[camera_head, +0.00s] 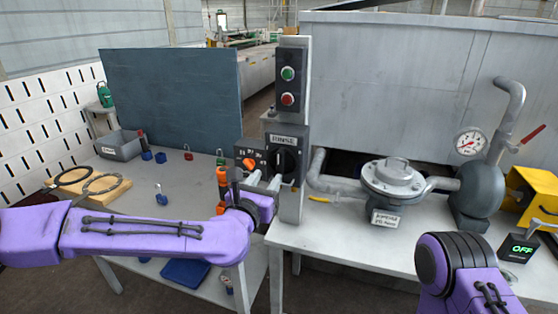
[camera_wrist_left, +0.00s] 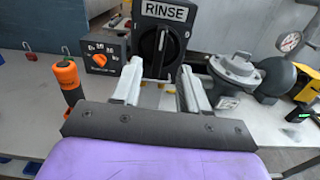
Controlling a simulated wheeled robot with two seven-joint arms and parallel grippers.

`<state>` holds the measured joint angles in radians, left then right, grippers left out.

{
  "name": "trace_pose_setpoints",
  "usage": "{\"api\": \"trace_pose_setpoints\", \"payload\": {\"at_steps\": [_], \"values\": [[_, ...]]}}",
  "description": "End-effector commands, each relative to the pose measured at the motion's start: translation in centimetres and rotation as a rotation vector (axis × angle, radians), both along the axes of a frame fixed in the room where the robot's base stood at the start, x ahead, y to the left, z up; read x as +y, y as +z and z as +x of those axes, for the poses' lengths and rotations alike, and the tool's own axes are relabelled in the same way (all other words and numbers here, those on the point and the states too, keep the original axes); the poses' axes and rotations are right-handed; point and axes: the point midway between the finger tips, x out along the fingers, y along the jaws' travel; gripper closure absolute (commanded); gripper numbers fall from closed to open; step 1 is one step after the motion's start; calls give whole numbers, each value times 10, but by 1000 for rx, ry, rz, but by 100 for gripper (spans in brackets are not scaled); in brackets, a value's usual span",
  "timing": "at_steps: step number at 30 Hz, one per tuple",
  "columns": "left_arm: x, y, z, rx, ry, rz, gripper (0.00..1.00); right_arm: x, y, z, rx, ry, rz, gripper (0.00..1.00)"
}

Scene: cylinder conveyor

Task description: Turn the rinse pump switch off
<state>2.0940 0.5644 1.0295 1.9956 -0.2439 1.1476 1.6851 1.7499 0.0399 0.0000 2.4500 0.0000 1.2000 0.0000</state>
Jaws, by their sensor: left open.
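The rinse switch (camera_head: 287,162) is a black box labelled RINSE with a round black knob, mounted on a grey post. In the left wrist view the switch (camera_wrist_left: 161,45) faces me, and its knob handle stands about vertical with a pale line on it. My left gripper (camera_head: 263,181) is just in front of the switch. In the left wrist view my left gripper (camera_wrist_left: 161,78) has its two pale fingers apart and empty, below and to either side of the knob. I cannot tell whether they touch it. My right gripper is not in view.
A panel with green and red buttons (camera_head: 288,88) is above the switch. A small box with an orange knob (camera_head: 249,160) and an orange-handled tool (camera_wrist_left: 67,82) are close left. A pump (camera_head: 393,180), gauge (camera_head: 470,141) and display reading OFF (camera_head: 519,248) are at the right.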

Motion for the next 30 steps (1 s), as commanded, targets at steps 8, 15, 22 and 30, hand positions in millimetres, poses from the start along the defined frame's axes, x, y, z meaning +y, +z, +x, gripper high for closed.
{"api": "trace_pose_setpoints", "payload": {"at_steps": [8, 15, 22, 30], "values": [[-13, 14, 43, -6, 4, -31, 56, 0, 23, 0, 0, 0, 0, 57], [-29, 11, 88, -6, 1, -28, 56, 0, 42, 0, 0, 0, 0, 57], [-32, 8, 101, -5, 2, -29, 56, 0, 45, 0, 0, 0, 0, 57], [-32, 7, 101, -6, 1, -28, 82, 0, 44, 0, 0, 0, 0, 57]]}}
